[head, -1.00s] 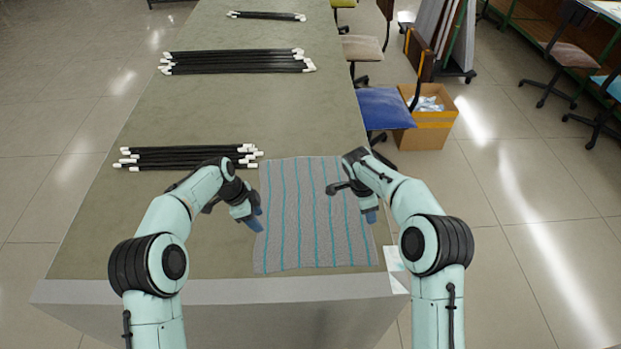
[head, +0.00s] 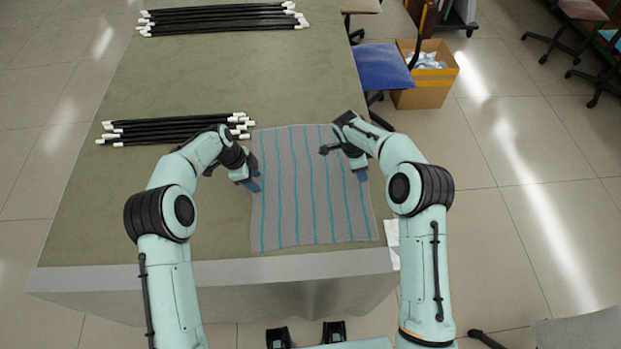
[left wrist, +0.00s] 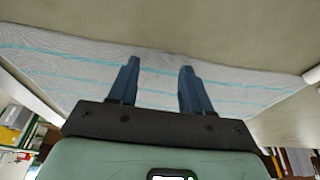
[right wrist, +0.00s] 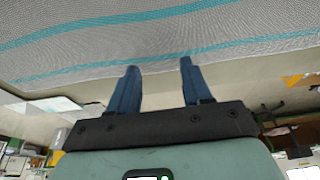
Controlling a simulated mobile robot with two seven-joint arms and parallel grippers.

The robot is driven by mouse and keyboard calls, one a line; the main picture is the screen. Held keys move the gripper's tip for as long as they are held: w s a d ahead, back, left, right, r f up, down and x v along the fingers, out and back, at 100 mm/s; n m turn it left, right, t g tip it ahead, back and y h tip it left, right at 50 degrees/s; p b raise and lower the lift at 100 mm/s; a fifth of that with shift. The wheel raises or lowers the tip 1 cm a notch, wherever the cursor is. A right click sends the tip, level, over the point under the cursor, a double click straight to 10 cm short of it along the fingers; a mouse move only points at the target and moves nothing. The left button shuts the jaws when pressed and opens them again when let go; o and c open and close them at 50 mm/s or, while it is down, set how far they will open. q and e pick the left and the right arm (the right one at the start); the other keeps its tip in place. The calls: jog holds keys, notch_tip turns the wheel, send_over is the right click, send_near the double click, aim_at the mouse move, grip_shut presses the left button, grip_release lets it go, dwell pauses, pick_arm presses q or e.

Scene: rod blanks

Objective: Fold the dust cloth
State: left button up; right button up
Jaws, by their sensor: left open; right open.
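The dust cloth (head: 310,205) lies flat and spread out near the front edge of the table, grey with several teal stripes. My left gripper (head: 256,186) is open and empty at the cloth's left edge. In the left wrist view the two blue fingers (left wrist: 157,75) stand apart with the cloth (left wrist: 60,65) beyond them. My right gripper (head: 362,176) is open and empty over the cloth's right side. In the right wrist view its fingers (right wrist: 160,75) are apart, close to the cloth's edge (right wrist: 250,40). I cannot tell whether either gripper touches the cloth.
A bundle of black rods with white ends (head: 175,129) lies left of the cloth on the table (head: 110,215). Another bundle (head: 220,18) lies farther back. A white paper (head: 391,240) is at the right front corner. A blue chair (head: 382,66) and a cardboard box (head: 425,90) stand right of the table.

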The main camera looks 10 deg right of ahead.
pick_arm(q)
jog(key=shift+f, duration=0.15)
pick_arm(e)
jog(key=shift+f, duration=0.15)
pick_arm(q)
jog(key=shift+f, duration=0.15)
pick_arm(e)
jog(key=shift+f, duration=0.15)
pick_arm(q)
jog(key=shift+s, duration=0.1)
jog(key=c, duration=0.5)
pick_arm(e)
jog(key=c, duration=0.5)
pick_arm(q)
grip_shut()
pick_arm(e)
grip_shut()
